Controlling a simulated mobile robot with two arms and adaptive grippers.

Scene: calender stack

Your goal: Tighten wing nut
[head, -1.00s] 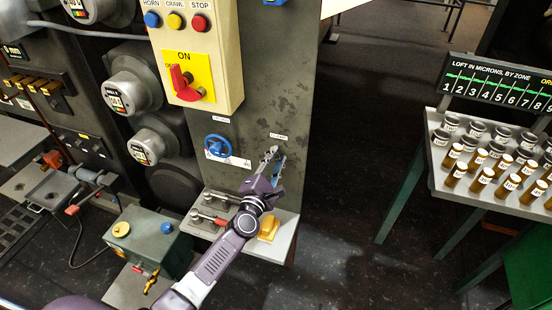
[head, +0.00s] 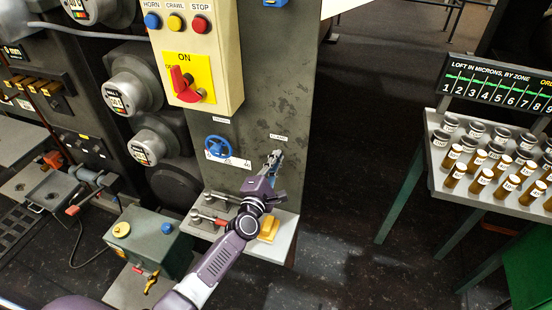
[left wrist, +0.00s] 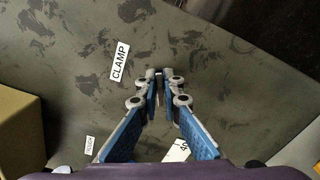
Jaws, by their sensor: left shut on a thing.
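My left gripper (head: 275,160) is at the grey panel (head: 285,85), just below the CLAMP label (head: 278,137). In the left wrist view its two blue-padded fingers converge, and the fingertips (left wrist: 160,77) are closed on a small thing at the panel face. That thing is at the clamp spot and seems to be the wing nut, but the fingertips hide nearly all of it, so its shape and angle cannot be told. The CLAMP label (left wrist: 120,62) shows up and left of the fingertips. My right gripper is not in view.
A blue handwheel (head: 218,147) with a white scale plate (head: 238,162) is left of the gripper. Below are a grey shelf (head: 283,240) with red-tipped levers and a yellow block (head: 269,229). A yellow control box (head: 226,50) is above. A sample table (head: 432,170) stands right, past open floor.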

